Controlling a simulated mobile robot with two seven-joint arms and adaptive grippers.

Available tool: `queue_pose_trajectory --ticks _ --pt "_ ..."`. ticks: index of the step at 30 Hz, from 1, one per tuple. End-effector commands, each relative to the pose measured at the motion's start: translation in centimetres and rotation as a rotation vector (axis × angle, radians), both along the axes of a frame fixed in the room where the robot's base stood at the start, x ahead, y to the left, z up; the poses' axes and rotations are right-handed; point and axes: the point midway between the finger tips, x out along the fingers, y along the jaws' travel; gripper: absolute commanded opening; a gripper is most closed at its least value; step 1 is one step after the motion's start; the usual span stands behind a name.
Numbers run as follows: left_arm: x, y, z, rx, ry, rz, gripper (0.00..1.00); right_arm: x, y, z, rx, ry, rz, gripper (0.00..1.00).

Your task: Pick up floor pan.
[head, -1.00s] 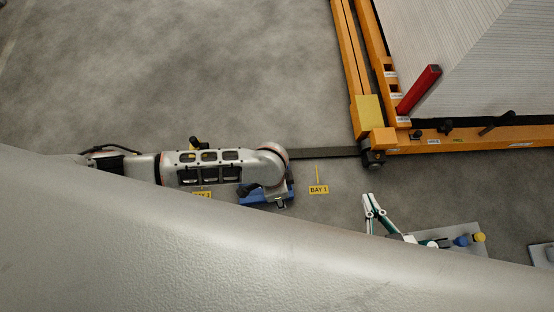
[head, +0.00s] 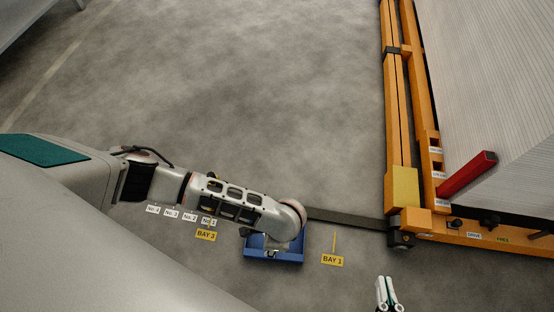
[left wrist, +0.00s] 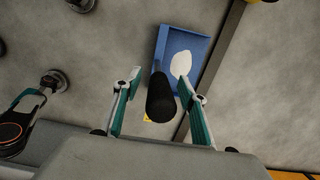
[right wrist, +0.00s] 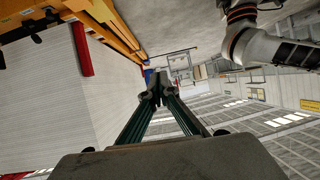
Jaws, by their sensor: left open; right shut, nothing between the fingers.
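The blue floor pan (head: 290,260) lies on the grey floor under the end of my left arm, partly covered by it in the head view. In the left wrist view the pan (left wrist: 172,50) shows a white patch inside, and a thick black handle-like cylinder (left wrist: 160,100) points toward the camera. My left gripper (left wrist: 160,78) is open, with one finger on each side of the black cylinder; I cannot tell whether either touches it. My right gripper (head: 388,292) is shut and empty at the bottom of the head view, away from the pan; it also shows in the right wrist view (right wrist: 158,92).
An orange gantry frame (head: 396,110) with a red bar (head: 467,175) and a pale ribbed panel (head: 500,90) stands at right. A dark floor strip (head: 345,218) runs from it to the pan. A BAY 1 label (head: 332,260) lies beside the pan. Floor at upper middle is clear.

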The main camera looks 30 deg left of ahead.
Motion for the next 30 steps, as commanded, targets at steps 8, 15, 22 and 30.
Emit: queue_pose_trajectory --ticks 8,15,22,30 --pt "-0.4 0.3 -3.2 0.000 0.008 -0.001 0.42 -0.2 1.6 -0.1 0.113 0.013 -0.025 0.00" --pt "0.0 0.3 -2.9 0.000 0.000 0.000 0.42 -0.1 1.7 0.2 0.119 0.007 -0.026 0.00" --pt "0.0 0.3 -2.9 0.000 0.000 0.000 0.00 -0.1 1.7 0.2 0.119 0.007 -0.026 0.00" --pt "0.1 0.2 -2.9 -0.001 -0.003 0.000 0.00 -0.1 1.7 0.2 0.118 0.008 -0.026 0.00"
